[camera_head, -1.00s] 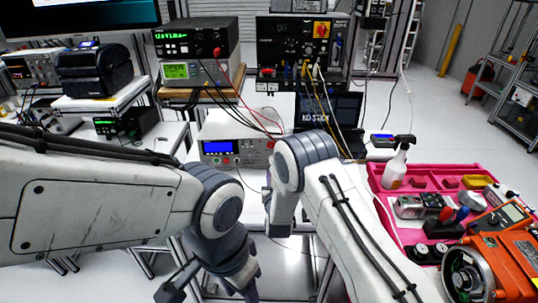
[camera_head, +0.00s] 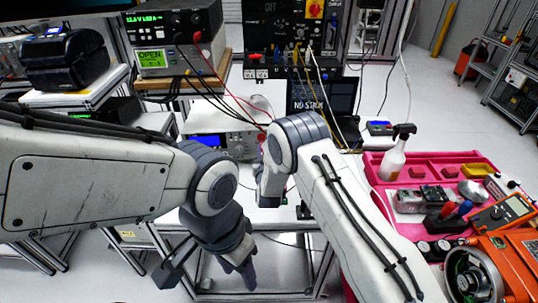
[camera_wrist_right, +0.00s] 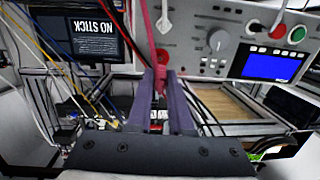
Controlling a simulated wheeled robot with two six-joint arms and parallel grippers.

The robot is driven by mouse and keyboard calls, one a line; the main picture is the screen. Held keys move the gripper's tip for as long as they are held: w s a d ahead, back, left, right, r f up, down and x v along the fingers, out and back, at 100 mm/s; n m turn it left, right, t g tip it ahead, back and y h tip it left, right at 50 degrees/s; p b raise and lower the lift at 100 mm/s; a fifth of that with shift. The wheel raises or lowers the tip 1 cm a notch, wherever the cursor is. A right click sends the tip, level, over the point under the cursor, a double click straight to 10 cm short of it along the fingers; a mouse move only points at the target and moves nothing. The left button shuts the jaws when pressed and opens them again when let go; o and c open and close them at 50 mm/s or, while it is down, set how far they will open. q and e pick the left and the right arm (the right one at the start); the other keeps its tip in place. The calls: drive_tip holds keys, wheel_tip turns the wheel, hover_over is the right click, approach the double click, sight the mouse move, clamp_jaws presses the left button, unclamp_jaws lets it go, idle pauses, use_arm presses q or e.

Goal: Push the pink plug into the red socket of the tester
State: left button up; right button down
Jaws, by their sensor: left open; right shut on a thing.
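The tester (camera_head: 243,146) is a light box with a blue screen on the bench, partly hidden behind my right arm. Its front panel (camera_wrist_right: 222,68) shows in the right wrist view, with a blue screen, a knob and round red and green parts. My right gripper (camera_wrist_right: 160,77) is shut on the pink plug (camera_wrist_right: 159,60), which shows as a pink-red strip between the fingers, in front of the panel. I cannot tell whether the plug touches the panel, nor single out the red socket. My left gripper (camera_head: 207,272) is open and empty, low in front of the bench.
A laptop (camera_head: 322,98) stands behind my right arm, with cables hanging near the tester. A pink tray (camera_head: 375,168) with a spray bottle (camera_head: 394,155) and a multimeter (camera_head: 503,213) is at the right. Stacked instruments (camera_head: 175,40) stand at the back left.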

sight(262, 144)
drive_tip(key=shift+w+a+f, duration=0.1)
drive_tip(key=shift+w+a, duration=0.05)
drive_tip(key=shift+w, duration=0.5)
drive_tip(key=shift+w+f+b, duration=0.25)
drive_tip(key=shift+w+b, duration=0.8)
drive_tip(key=shift+b, duration=0.05)
drive_tip(key=shift+w, duration=0.35)
drive_tip(key=shift+r, duration=0.1)
drive_tip(key=shift+b, duration=1.1)
drive_tip(key=shift+w, duration=0.1)
idle(0.3)
drive_tip(key=c, duration=0.8)
unclamp_jaws()
drive_tip(key=shift+o, duration=0.2)
